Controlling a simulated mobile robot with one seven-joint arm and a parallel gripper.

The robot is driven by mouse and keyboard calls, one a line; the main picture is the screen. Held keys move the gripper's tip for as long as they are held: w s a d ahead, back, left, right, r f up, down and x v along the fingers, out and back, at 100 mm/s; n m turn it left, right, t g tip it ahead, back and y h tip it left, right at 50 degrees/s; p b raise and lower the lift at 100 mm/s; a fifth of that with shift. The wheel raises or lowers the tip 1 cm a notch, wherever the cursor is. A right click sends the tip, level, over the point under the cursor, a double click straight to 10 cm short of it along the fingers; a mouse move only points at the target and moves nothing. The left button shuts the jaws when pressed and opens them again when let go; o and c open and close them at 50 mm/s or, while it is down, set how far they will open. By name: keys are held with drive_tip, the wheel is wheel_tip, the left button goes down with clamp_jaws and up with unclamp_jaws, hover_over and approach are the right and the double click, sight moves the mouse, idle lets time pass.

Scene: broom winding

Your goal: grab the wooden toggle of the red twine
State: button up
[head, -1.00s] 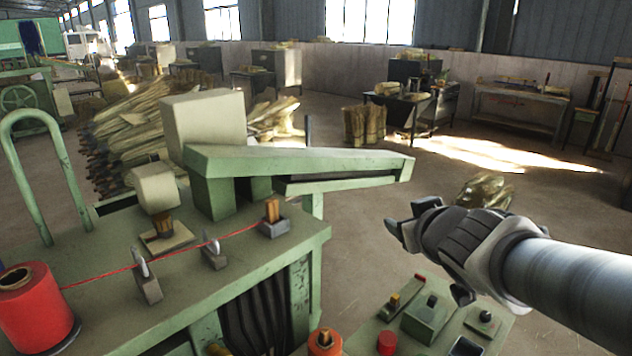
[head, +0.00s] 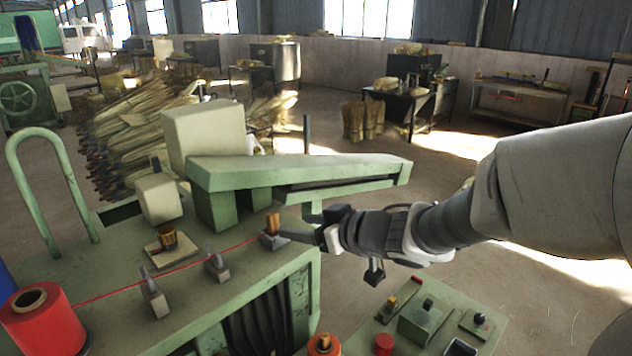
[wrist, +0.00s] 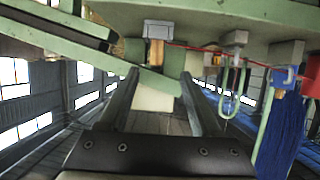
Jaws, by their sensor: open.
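The wooden toggle (head: 272,222) stands upright in a small grey holder (head: 274,241) at the right front corner of the green machine table. The red twine (head: 190,262) runs from the toggle left past grey guides to the red spool (head: 44,322). My gripper (head: 300,237) is open, coming from the right, with its fingertips close to the toggle and holder. In the wrist view, the toggle (wrist: 156,52) appears upside down, between and just beyond the two fingertips (wrist: 158,74). I cannot tell whether the fingers touch anything.
A green machine arm (head: 300,170) extends above and behind the toggle. A control panel (head: 425,322) with a red button lies below my gripper. An orange spool (head: 325,345) is at the bottom edge. Open floor lies to the right, behind my arm.

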sight(275, 220)
drive_tip(key=x, duration=0.5)
drive_tip(key=shift+w+a+f, duration=0.2)
drive_tip(key=shift+w, duration=0.05)
drive_tip(key=shift+w+x, duration=0.2)
drive_tip(key=shift+x, duration=2.4)
drive_tip(key=shift+d+r, duration=0.1)
drive_tip(key=shift+d, duration=0.05)
clamp_jaws()
